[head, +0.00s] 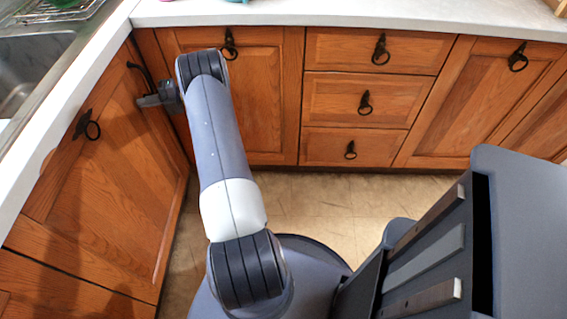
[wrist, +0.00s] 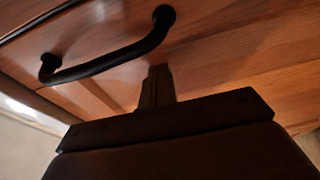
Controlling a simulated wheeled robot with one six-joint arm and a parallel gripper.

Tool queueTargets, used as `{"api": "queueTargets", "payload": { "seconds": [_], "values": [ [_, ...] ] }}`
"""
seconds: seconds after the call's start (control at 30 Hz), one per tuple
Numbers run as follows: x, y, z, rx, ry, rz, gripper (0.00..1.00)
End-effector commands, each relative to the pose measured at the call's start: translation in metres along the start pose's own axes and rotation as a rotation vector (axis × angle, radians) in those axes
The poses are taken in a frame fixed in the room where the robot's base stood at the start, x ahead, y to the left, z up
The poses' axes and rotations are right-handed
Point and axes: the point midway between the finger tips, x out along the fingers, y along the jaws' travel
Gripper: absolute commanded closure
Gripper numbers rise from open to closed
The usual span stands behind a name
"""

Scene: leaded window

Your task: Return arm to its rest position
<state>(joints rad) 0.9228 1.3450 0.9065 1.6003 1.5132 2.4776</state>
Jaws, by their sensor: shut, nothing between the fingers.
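My arm (head: 220,135) reaches up and forward from my base, then bends left at the top. My gripper (head: 148,100) points left toward the wooden cabinet front at the left corner. In the wrist view the gripper fingers (wrist: 157,82) are together with nothing between them. A black curved handle (wrist: 115,62) on the wood lies just beyond and to the left of the fingertips. The fingers are beside the handle, not around it. Whether the fingertips touch the wood I cannot tell.
Wooden cabinets with black ring pulls line the left and back. A drawer stack (head: 357,97) stands at the back middle. A pale countertop (head: 330,14) runs above, with a metal sink (head: 30,70) at the upper left. Tiled floor (head: 325,205) is clear between my base and the back cabinets.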

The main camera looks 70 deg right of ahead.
Motion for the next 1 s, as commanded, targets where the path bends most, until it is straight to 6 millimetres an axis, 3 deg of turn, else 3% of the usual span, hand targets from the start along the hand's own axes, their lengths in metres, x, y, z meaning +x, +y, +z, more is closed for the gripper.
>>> {"api": "queueTargets", "payload": {
  "seconds": [0.03, 0.43, 0.63, 1.0],
  "values": [
    [0.011, 0.025, 0.005, -0.027, -0.006, 0.016, 1.00],
    [-0.001, 0.098, -0.002, -0.025, 0.004, 0.023, 1.00],
    [-0.003, 0.110, -0.003, -0.024, 0.006, 0.023, 1.00],
    [-0.003, 0.106, -0.004, -0.019, 0.007, 0.015, 1.00]
  ]
}}
